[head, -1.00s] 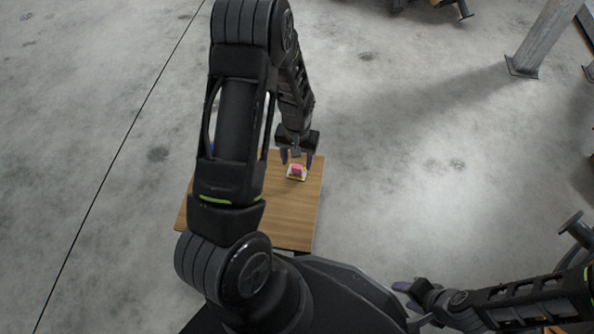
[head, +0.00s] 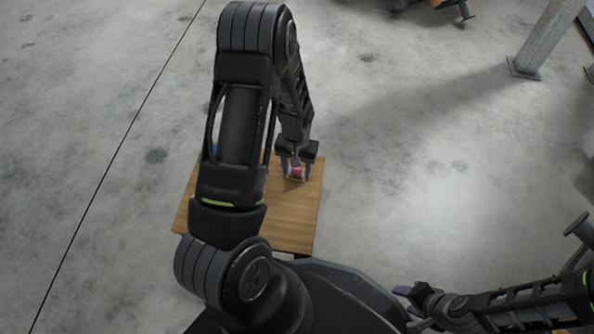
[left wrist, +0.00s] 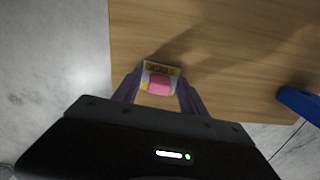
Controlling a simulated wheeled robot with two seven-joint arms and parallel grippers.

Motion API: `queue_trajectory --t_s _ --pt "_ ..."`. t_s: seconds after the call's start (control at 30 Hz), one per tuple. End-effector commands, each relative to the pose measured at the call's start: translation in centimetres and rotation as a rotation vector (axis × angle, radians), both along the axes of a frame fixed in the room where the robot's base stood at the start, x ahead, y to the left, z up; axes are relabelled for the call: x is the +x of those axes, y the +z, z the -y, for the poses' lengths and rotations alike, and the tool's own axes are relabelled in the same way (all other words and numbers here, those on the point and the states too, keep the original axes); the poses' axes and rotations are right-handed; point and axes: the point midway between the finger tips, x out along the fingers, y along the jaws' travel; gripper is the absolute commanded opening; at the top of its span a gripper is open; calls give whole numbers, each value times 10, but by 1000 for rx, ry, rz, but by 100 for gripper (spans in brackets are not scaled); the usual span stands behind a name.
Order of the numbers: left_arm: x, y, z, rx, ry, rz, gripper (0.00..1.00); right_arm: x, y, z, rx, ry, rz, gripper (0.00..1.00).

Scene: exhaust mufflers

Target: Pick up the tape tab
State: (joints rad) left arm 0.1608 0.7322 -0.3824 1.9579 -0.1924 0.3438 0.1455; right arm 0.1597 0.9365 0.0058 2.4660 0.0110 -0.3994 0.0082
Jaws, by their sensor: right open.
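My right gripper (head: 404,297) is open and empty at the lower right, away from the table.
The wooden table (head: 285,220) is small, with bare wood around the tape tab. A blue object (left wrist: 299,101) lies at the table's edge on the right in the left wrist view. Grey concrete floor surrounds the table, and a metal post (head: 545,40) stands far right.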

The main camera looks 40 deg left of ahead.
Motion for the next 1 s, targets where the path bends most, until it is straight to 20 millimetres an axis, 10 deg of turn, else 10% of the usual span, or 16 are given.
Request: queue_trajectory --t_s 0.57,1.0 --pt "0 0 0 0 0 0 1 0 0 0 0 0 0 47" --pt "0 5 0 0 0 0 0 0 3 0 0 0 -1 47"
